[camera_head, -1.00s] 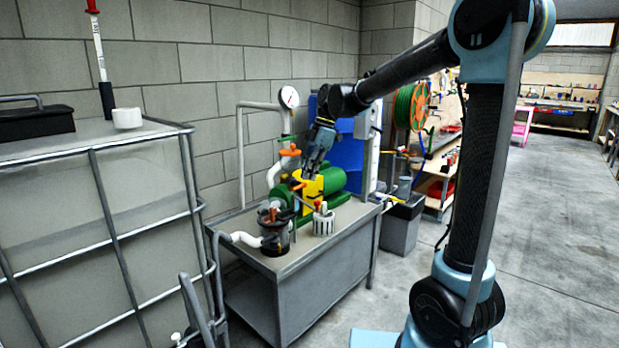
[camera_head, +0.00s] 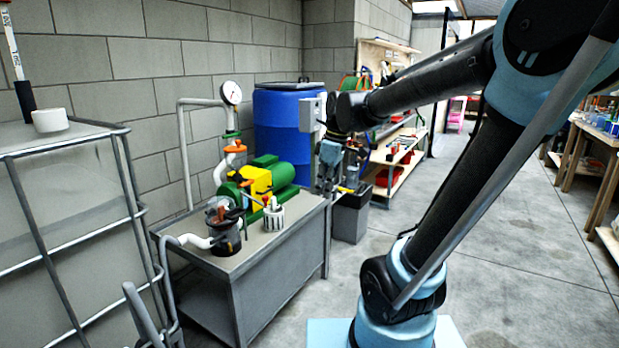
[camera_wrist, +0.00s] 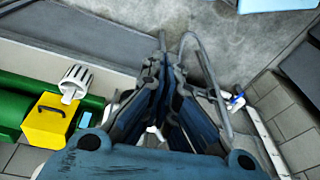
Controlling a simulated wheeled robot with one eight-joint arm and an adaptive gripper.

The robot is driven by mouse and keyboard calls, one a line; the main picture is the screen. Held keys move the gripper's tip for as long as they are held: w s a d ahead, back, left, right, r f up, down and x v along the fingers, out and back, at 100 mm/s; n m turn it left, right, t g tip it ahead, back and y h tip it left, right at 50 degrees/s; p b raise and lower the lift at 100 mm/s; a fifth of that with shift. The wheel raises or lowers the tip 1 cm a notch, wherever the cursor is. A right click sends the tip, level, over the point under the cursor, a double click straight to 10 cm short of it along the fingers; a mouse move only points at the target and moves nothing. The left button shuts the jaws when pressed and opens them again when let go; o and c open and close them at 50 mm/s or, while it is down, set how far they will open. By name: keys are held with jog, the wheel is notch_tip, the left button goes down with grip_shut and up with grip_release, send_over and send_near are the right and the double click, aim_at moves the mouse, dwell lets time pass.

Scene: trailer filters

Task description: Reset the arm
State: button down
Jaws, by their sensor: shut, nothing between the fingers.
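My gripper (camera_head: 327,186) hangs from my raised arm in the head view, to the right of the pump table (camera_head: 300,222) and clear of it. In the wrist view the fingers of my gripper (camera_wrist: 171,62) are shut and hold nothing. My arm reaches across the right of the head view, with its elbow high and its wrist towards the middle. In the wrist view the yellow box (camera_wrist: 48,121) and a white slotted cup (camera_wrist: 75,82) lie to the left of the fingers.
A green pump (camera_head: 277,172) with pipes and a gauge (camera_head: 231,92) stands on the table. Behind are a blue barrel (camera_head: 283,125) and a grey bin (camera_head: 350,217). A caged tank (camera_head: 70,230) stands at left. The floor at right is open.

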jog(key=s+d+f+m+t+h, duration=0.2)
jog(key=s+d+f+m, duration=1.1)
jog(key=d, duration=0.1)
jog(key=shift+s+d+f, duration=0.25)
jog(key=shift+s+d, duration=0.05)
jog(key=shift+d, duration=0.1)
jog(key=shift+w+f, duration=0.2)
jog(key=shift+w, duration=0.25)
